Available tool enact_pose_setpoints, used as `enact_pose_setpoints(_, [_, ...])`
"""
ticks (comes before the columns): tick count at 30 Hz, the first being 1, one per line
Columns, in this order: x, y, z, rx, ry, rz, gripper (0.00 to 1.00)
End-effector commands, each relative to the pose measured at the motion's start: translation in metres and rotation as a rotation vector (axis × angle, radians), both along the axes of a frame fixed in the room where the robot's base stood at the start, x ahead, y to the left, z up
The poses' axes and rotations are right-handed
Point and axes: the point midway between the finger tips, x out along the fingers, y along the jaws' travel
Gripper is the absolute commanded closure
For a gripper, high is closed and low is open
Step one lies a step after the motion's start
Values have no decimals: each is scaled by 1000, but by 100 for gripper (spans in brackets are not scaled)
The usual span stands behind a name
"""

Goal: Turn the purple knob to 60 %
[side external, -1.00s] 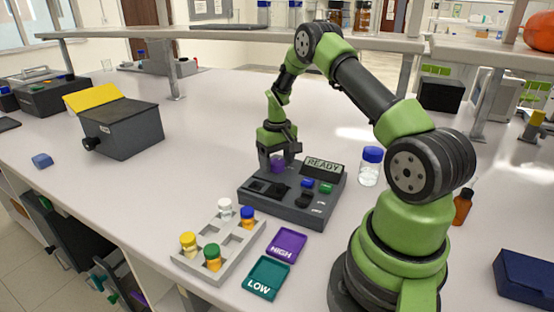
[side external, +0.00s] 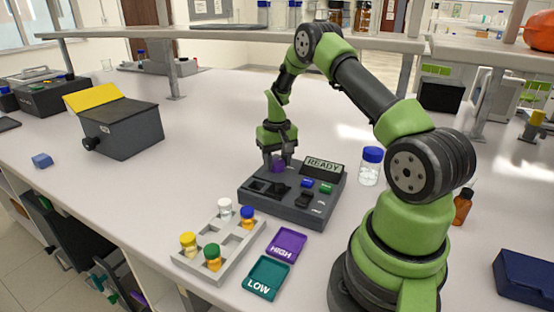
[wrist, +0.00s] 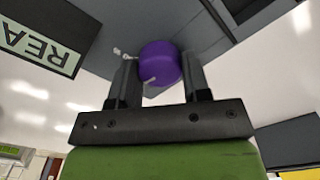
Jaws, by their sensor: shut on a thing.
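A pale pointer mark shows on the knob in the wrist view. The display (side external: 323,167) on the box reads READY; part of it shows in the wrist view. I cannot read a percentage for the knob.
Blue (side external: 307,183) and green (side external: 326,188) buttons and dark switches are on the box. A grey rack (side external: 190,262) with several capped vials, a purple HIGH tray (side external: 286,246) and a teal LOW tray (side external: 266,278) stand in front. A blue-capped bottle (side external: 370,167) stands right of the box.

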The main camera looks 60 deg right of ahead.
Motion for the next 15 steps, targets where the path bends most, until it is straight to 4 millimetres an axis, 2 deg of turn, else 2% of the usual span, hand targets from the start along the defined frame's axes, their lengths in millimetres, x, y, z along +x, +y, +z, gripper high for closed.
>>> enact_pose_setpoints(15, [0, 0, 1, -1, -1, -451, 80])
